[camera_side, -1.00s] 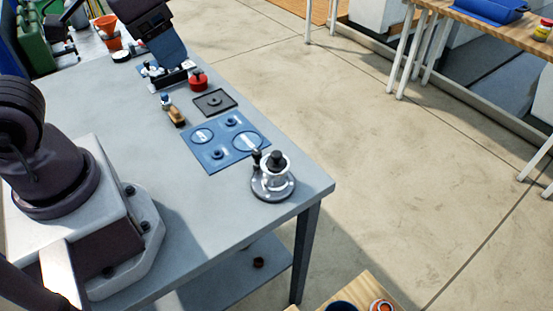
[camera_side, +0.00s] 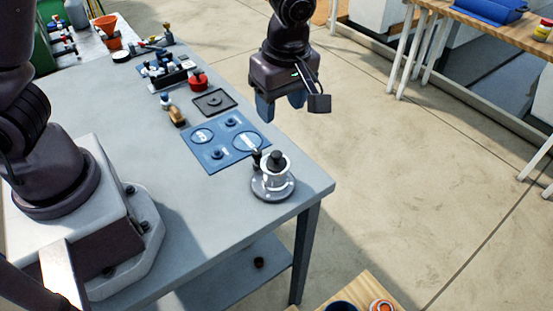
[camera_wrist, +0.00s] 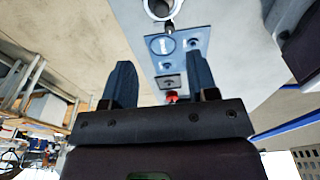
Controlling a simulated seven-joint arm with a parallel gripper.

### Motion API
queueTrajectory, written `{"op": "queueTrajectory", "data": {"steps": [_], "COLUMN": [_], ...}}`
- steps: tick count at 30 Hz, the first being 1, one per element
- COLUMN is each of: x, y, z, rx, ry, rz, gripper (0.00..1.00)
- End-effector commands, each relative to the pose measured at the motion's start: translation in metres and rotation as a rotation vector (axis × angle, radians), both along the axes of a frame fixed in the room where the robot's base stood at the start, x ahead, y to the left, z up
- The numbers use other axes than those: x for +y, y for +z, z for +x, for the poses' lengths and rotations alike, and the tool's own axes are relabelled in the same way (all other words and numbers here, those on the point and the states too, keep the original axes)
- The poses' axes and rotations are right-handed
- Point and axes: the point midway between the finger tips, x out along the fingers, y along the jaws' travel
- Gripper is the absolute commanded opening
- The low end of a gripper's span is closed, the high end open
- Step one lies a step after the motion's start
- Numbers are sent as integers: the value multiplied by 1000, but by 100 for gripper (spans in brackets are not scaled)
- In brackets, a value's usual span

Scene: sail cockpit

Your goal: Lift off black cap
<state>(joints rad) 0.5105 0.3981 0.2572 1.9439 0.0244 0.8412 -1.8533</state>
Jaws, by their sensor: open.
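A black cap (camera_side: 277,157) sits on top of a white and grey round fitting (camera_side: 273,183) near the table's front right corner. A small dark upright part (camera_side: 256,156) stands at the fitting's left side. My gripper (camera_side: 281,108) hangs above and behind the fitting, apart from it, with its blue fingers spread and empty. In the wrist view the fingers (camera_wrist: 160,82) are apart with nothing between them.
A blue mat (camera_side: 226,142) with round marked spots lies behind the fitting. A dark square tray (camera_side: 214,102), a red pot (camera_side: 198,80) and a small brown item (camera_side: 176,116) stand farther back. The table front (camera_side: 190,215) left of the fitting is clear.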

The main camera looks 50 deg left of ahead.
Motion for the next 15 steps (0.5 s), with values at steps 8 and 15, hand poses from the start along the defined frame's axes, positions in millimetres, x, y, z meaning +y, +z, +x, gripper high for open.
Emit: {"op": "queueTrajectory", "data": {"steps": [8,15], "x": [6,9], "y": [-49,-74], "z": [-2,-1], "rx": [7,3], "ry": [8,6], "rz": [2,1], "gripper": [54,54]}}
